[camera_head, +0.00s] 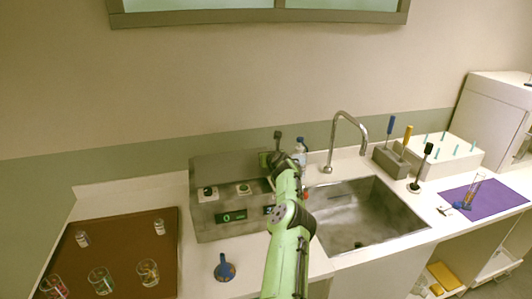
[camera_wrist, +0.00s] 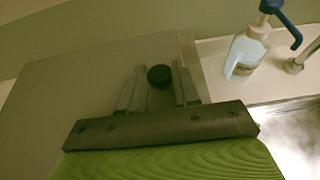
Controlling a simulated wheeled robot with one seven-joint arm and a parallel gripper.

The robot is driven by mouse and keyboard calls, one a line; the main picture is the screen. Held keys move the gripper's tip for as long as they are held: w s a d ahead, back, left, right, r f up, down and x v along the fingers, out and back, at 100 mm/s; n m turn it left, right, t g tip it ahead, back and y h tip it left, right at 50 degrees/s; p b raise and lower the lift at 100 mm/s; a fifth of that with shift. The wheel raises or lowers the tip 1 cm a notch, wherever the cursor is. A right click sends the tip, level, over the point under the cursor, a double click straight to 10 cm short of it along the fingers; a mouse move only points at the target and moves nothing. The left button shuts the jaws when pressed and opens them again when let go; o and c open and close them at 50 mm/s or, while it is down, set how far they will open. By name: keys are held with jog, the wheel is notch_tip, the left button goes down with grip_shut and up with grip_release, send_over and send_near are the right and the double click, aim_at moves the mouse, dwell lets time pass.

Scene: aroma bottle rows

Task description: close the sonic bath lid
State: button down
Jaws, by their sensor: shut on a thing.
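The sonic bath (camera_head: 215,228) is a grey metal box with a lit display on its front, left of the sink. In the wrist view the lid is a plain grey panel (camera_wrist: 80,85) with a round black knob (camera_wrist: 159,76). My gripper (camera_wrist: 158,88) has its two fingers on either side of this knob and is shut on it.
A soap bottle (camera_head: 300,150) stands behind my arm, beside the sink (camera_head: 365,215) with its tall faucet (camera_head: 345,125). A brown tray (camera_head: 125,235) with several glasses lies at left. A blue-topped item (camera_head: 225,269) stands in front of the bath. Tool holders and a purple mat (camera_head: 485,200) are at right.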

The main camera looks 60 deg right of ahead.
jog(key=shift+s+f, duration=0.1)
jog(key=shift+f, duration=0.3)
jog(key=c, duration=0.8)
grip_release()
jog(key=shift+c, duration=0.2)
jog(key=shift+s+a+r+b, duration=0.25)
jog(key=shift+s+b, duration=0.15)
jog(key=shift+b, duration=0.15)
jog(key=b+v, duration=0.2)
jog(key=v, duration=1.3)
jog(key=shift+w+r, duration=0.15)
jog(key=shift+w, duration=0.05)
jog(key=shift+w, duration=0.1)
